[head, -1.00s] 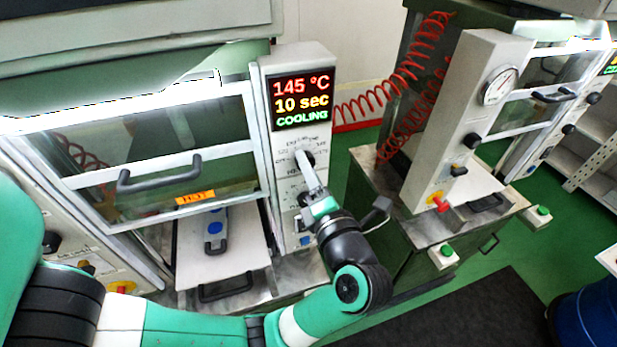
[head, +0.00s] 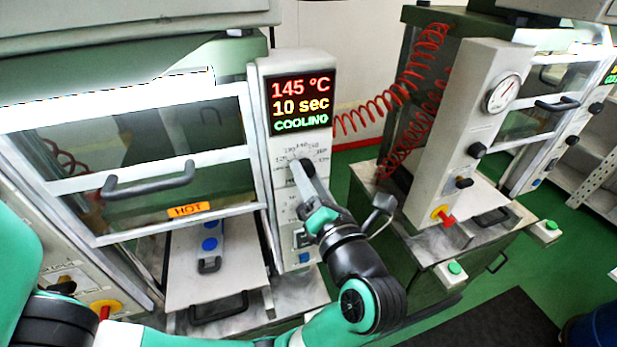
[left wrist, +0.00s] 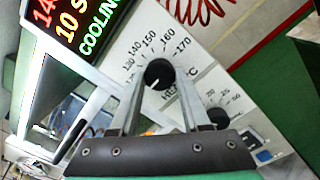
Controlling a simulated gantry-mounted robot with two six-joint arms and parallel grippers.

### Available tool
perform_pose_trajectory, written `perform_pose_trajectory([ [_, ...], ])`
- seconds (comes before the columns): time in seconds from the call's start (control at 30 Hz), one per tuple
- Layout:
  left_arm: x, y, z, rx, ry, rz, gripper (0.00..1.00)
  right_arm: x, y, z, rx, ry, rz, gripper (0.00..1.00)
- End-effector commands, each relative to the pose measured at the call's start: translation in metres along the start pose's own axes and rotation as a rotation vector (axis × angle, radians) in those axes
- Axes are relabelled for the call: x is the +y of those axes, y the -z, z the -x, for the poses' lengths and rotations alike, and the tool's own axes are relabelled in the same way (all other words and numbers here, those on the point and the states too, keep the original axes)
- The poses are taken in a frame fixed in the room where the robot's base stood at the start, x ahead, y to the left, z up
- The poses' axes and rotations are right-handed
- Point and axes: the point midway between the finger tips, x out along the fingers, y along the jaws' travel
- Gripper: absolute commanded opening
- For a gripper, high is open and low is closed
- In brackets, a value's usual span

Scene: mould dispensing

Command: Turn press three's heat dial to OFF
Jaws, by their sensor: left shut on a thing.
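The press's black heat dial (head: 305,166) is on the upright control panel (head: 262,190), below a display (head: 300,103) reading 145 °C, 10 sec and COOLING. In the left wrist view the heat dial (left wrist: 159,73) has a printed scale around it, with 150, 160 and 170 readable. A small white mark shows on the dial's lower left side. My left gripper (head: 303,171) reaches up to the dial, and in the left wrist view its fingers (left wrist: 158,84) are shut on the dial from both sides. An OFF label is not readable. My right gripper is out of view.
A second, smaller dial (left wrist: 218,115) sits below the heat dial. The press door has a dark handle (head: 150,180) and a HOT label (head: 188,210) to the left. Another press with a gauge (head: 501,94) and a red coiled hose (head: 383,105) stand to the right.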

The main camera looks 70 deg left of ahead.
Motion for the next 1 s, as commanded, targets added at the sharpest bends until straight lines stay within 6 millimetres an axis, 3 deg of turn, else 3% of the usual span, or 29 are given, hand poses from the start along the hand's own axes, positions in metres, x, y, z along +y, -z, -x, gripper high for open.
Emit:
perform_pose_trajectory([
  [0.13, 0.001, 0.0, 0.0, 0.0, -0.001, 0.004, 0.0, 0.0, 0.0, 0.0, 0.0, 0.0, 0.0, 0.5],
  [0.17, 0.001, 0.0, 0.0, 0.0, -0.001, 0.004, 0.52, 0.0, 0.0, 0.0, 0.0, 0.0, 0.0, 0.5],
  [0.3, 0.001, 0.0, 0.0, 0.0, -0.001, 0.003, 0.77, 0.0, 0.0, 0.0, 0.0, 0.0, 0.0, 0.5],
  [0.67, -0.001, 0.0, 0.005, -0.002, 0.002, 0.001, 0.77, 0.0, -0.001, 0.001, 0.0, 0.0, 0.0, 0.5],
  [0.77, -0.002, 0.0, 0.02, -0.003, 0.004, 0.001, 0.77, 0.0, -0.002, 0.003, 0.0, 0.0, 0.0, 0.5],
  [1.0, -0.002, 0.0, 0.077, -0.005, 0.004, 0.001, 0.77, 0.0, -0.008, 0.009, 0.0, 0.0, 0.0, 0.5],
])
